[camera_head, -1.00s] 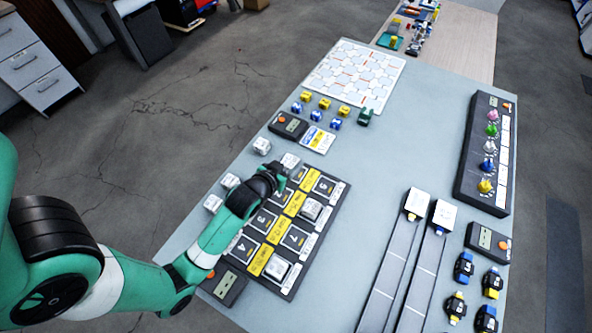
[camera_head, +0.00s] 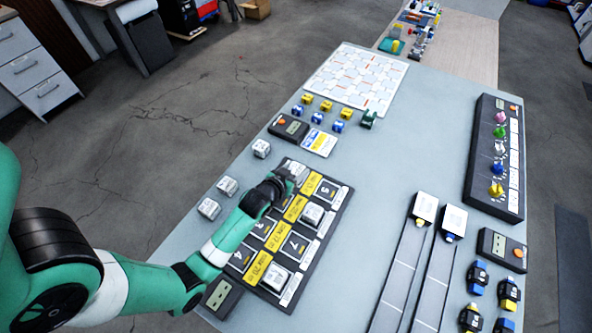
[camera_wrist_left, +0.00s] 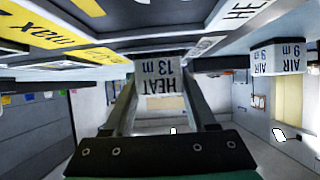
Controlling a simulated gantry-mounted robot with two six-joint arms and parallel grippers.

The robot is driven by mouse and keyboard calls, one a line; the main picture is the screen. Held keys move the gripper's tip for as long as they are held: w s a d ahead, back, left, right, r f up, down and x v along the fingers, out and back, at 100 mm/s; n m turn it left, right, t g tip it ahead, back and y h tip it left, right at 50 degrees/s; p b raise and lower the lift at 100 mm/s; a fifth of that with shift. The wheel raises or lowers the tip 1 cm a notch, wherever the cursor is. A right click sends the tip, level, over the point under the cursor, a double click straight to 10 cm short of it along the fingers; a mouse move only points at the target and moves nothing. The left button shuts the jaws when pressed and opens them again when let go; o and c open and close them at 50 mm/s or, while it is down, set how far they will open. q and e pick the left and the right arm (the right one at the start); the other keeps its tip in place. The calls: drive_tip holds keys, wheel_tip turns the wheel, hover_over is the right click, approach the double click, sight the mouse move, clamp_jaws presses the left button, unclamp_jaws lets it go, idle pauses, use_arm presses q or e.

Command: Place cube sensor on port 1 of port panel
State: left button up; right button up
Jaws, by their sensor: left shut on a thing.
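A white cube sensor (camera_wrist_left: 158,82) marked HEAT is between the two fingers of my left gripper (camera_wrist_left: 160,105) in the left wrist view. In the head view my left gripper (camera_head: 288,178) is shut on this cube at the far-left corner of the black port panel (camera_head: 333,222). The gripper partly hides the cube and the port beneath, so I cannot tell whether the cube touches the panel. The panel has numbered ports and yellow strips. Two white cubes sit on its ports, one in the right row (camera_head: 312,214) and one at the near end (camera_head: 276,275). My right gripper is not in view.
Loose white cubes (camera_head: 261,148) (camera_head: 228,186) (camera_head: 209,208) stand left of the panel. A display box (camera_head: 289,127) and a card (camera_head: 319,143) lie beyond it. Two rails (camera_head: 400,275) and a knob panel (camera_head: 496,155) are on the right. The table middle is clear.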

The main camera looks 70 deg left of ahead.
use_arm(q)
drive_tip(key=o, duration=1.4)
drive_tip(key=shift+f, duration=0.1)
drive_tip(key=shift+s+r+p, duration=0.1)
drive_tip(key=shift+r+p, duration=0.2)
drive_tip(key=p+v, duration=0.4)
drive_tip(key=v, duration=0.8)
drive_tip(key=shift+f, duration=0.1)
